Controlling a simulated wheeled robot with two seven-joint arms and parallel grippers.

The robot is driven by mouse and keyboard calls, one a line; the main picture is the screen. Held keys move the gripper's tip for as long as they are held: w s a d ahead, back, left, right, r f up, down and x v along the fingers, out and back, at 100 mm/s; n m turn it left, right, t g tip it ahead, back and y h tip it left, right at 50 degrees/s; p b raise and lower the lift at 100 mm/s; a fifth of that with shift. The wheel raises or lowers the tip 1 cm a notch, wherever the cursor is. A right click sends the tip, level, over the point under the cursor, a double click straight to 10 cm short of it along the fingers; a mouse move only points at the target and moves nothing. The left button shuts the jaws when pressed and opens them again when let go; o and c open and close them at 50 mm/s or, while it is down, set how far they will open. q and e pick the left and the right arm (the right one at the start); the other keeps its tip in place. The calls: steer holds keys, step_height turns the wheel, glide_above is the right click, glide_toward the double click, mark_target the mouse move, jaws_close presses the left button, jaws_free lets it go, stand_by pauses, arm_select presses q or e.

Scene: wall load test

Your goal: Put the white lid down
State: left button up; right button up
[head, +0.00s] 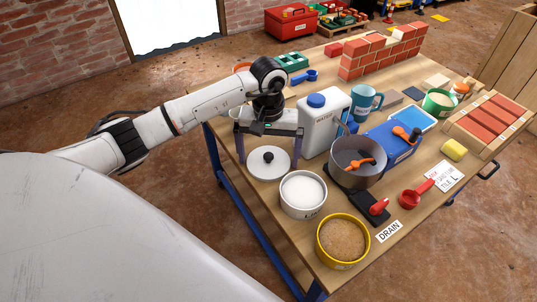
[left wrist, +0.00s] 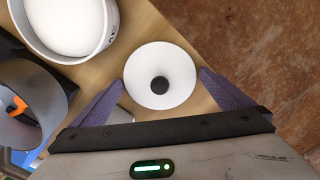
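The white lid (head: 270,169) is round with a black knob. It lies flat, knob up, on the workbench near its left edge, beside a white pot (head: 303,205) filled with white material. My left gripper (head: 268,159) is over the lid with its two purple fingers spread wide. In the left wrist view the lid (left wrist: 160,60) lies between and beyond the fingertips (left wrist: 162,76), its knob centred. No grip on the lid or knob shows. My right gripper is not in view.
A white jug (head: 318,130) with a blue cap stands close right of the gripper. A dark grey pot (head: 345,178) holds an orange-handled tool. A yellow bowl of sand (head: 342,240) stands at the front. The bench's left edge is close to the lid.

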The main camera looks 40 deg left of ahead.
mark_target(268, 156)
arm_select(q)
steer(key=shift+r, duration=0.45)
step_height(268, 156, up, 11)
steer(key=p, duration=0.1)
steer(key=shift+r+p, duration=0.2)
steer(key=shift+p, duration=0.2)
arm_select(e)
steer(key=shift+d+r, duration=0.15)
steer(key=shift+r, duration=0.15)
arm_select(q)
steer(key=shift+s, duration=0.1)
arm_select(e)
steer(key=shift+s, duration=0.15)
